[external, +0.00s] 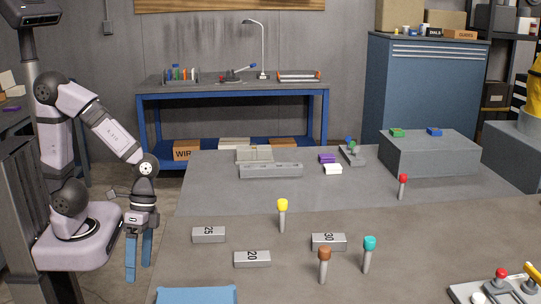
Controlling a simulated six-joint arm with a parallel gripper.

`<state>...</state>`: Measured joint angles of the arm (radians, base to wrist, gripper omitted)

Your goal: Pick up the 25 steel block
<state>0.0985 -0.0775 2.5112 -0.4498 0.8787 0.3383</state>
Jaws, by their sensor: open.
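The 25 steel block (209,235) is a small grey block marked "25", lying flat on the left part of the grey table. The 20 steel block (252,259) lies in front of it and to the right. The 30 steel block (329,242) lies farther right. My gripper (138,278) has blue fingers pointing down and hangs left of the table's left edge, apart from all the blocks. It is open, with nothing seen between its fingers.
Yellow-topped (283,212), brown-topped (324,263), teal-topped (368,253) and red-topped (402,186) pegs stand upright on the table (230,205). A blue item (196,295) sits at the front edge. A grey slotted bar (270,171) and a large grey box (428,156) are farther back.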

